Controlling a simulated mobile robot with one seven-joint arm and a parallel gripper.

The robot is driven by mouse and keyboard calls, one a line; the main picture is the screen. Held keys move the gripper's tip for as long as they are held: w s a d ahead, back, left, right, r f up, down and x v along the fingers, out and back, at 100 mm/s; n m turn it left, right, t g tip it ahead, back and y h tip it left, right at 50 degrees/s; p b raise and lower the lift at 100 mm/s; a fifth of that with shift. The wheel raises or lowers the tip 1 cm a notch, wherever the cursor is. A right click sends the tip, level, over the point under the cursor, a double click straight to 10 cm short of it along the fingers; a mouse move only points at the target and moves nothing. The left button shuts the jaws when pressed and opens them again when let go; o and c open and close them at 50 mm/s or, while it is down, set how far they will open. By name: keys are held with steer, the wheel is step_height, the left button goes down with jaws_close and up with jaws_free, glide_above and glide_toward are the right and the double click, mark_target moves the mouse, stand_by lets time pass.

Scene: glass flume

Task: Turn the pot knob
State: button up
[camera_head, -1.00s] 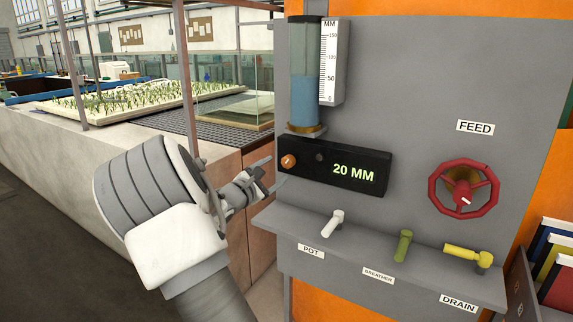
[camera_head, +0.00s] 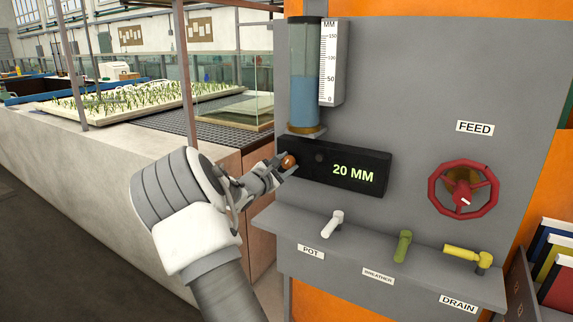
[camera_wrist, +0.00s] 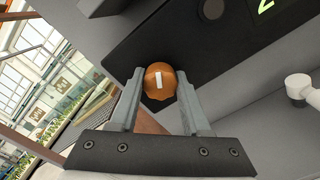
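A round orange knob (camera_head: 289,161) with a white mark sits at the left end of the black display box (camera_head: 372,186), which reads 20 MM. The knob also shows in the wrist view (camera_wrist: 160,78), between my gripper's fingertips. My gripper (camera_head: 280,167) is open, with one finger on each side of the knob; I cannot tell whether either finger touches it. In the wrist view my gripper (camera_wrist: 160,86) points at the box face. The label POT (camera_head: 311,251) stands below a white lever (camera_head: 334,222) on the ledge, apart from my gripper.
A smaller dark knob (camera_head: 320,157) is close to the right of the orange one. A glass cylinder (camera_head: 304,95) of blue water stands above. A green lever (camera_head: 403,245), a yellow lever (camera_head: 463,252) and a red wheel (camera_head: 463,194) are further right.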

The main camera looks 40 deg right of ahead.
jaws_close()
steer(key=shift+n, duration=0.3)
steer(key=n+p, duration=0.2)
steer(key=n, duration=0.1)
steer(key=shift+r+n, duration=0.15)
steer(key=shift+n, duration=0.15)
steer(key=n+p, duration=0.9)
steer(key=shift+n, duration=0.4)
steer(key=shift+n+p, duration=1.75)
steer(key=shift+n, duration=0.15)
steer(key=shift+f, duration=0.2)
